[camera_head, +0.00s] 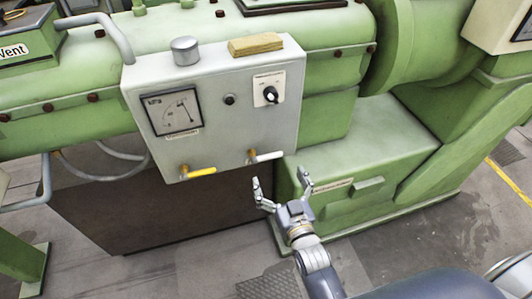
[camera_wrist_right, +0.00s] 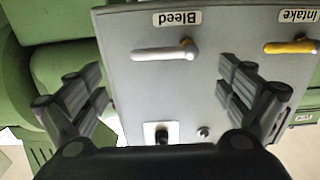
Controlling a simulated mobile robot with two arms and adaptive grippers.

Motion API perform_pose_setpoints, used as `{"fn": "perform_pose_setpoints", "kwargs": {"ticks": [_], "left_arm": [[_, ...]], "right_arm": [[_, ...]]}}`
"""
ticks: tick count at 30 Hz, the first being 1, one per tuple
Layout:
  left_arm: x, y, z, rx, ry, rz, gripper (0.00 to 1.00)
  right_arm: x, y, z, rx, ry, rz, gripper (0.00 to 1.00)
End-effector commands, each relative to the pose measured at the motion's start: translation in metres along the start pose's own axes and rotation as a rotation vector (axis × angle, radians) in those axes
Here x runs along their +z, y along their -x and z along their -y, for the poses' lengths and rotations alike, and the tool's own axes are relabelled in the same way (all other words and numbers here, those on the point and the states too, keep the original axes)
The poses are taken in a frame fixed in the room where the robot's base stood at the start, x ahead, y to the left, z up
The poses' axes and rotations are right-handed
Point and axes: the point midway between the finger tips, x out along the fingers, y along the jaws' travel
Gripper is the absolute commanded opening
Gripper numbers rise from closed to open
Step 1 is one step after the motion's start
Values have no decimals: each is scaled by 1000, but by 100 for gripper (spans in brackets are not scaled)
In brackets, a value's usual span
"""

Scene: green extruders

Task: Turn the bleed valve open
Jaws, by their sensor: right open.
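The bleed valve has a white lever handle (camera_head: 265,157) on the lower edge of the grey control box, lying roughly level. In the right wrist view, which is upside down, the white handle (camera_wrist_right: 158,54) lies level beside its "Bleed" label (camera_wrist_right: 177,17), with its brass pivot at its right end. My right gripper (camera_head: 281,185) is open and empty, just below and in front of the white handle, apart from it. In the right wrist view the open fingers (camera_wrist_right: 160,75) stand to either side of the handle. My left gripper is not in view.
The intake valve with a yellow handle (camera_head: 200,172) is left of the bleed valve. The grey box (camera_head: 215,125) carries a gauge (camera_head: 171,112), a rotary switch (camera_head: 269,94), a metal cup (camera_head: 185,50) and a yellowish block (camera_head: 255,44). Green machine housing (camera_head: 350,150) stands close to the right.

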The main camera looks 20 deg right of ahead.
Motion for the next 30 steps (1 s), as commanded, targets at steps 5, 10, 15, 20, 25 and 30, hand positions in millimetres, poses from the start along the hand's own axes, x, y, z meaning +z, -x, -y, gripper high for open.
{"fn": "perform_pose_setpoints", "kwargs": {"ticks": [5, 10, 15, 20, 25, 30], "left_arm": [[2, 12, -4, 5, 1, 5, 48], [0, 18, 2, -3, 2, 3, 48], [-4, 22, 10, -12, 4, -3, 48], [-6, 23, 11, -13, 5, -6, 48], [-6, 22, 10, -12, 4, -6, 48], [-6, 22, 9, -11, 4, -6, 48]], "right_arm": [[-4, -34, 0, 0, -1, -2, 96], [-3, -62, 1, 0, -2, -1, 96], [-1, -79, 1, 0, -2, 0, 96], [0, -85, 0, 0, -2, 1, 96], [0, -86, 0, 0, -2, 1, 96], [0, -86, 0, 0, -2, 1, 78]]}}
